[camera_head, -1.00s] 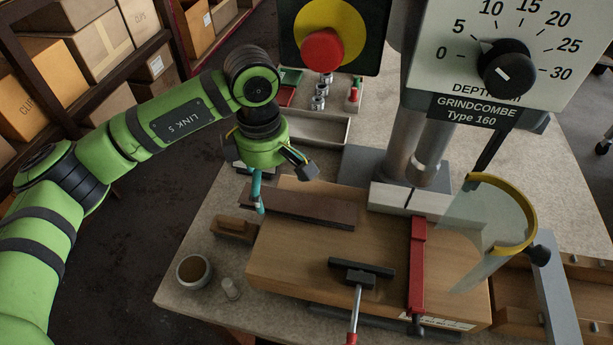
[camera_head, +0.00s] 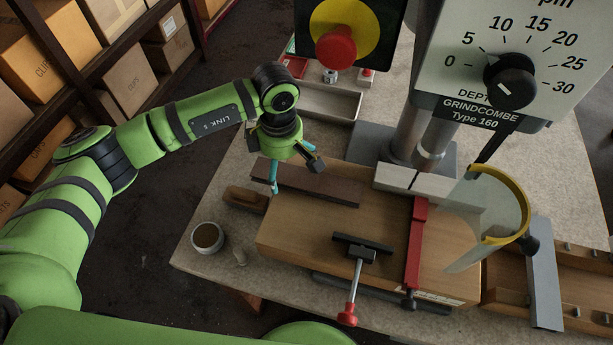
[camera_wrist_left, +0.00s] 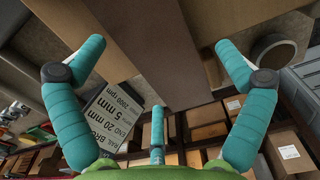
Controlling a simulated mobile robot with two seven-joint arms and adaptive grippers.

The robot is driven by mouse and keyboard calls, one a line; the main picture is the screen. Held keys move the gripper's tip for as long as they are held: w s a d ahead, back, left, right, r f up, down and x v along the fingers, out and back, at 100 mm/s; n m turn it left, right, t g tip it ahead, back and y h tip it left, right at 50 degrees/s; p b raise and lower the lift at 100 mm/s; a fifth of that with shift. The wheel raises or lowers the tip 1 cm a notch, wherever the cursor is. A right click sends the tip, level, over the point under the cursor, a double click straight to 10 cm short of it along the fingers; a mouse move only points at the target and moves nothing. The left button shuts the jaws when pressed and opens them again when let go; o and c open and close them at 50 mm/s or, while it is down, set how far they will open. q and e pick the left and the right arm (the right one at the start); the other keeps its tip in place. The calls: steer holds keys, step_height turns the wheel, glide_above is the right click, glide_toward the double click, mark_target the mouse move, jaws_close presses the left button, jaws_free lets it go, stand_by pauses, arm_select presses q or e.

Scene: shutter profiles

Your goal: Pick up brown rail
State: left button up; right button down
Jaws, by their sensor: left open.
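The brown rail (camera_head: 325,187) is a long dark bar lying on the lighter wooden block (camera_head: 300,225), along its far left side. My left gripper (camera_head: 290,177) is over the rail's left end, with its teal fingers pointing down. In the left wrist view the rail (camera_wrist_left: 165,55) runs between the spread, open fingers (camera_wrist_left: 155,75), and nothing is held. I cannot tell whether a finger touches the rail. My right gripper is not in view.
A red-handled clamp (camera_head: 358,255) and a red bar (camera_head: 416,245) sit on the block. A cup (camera_head: 207,237) stands at the table's left. The drill machine (camera_head: 500,70) and its curved guard (camera_head: 500,205) stand to the right. A printed card (camera_wrist_left: 112,112) lies beside the rail.

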arm_select(q)
steer(key=c, duration=1.3)
steer(key=shift+o, duration=0.2)
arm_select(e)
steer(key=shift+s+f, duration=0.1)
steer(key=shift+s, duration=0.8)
arm_select(q)
steer(key=shift+r, duration=0.1)
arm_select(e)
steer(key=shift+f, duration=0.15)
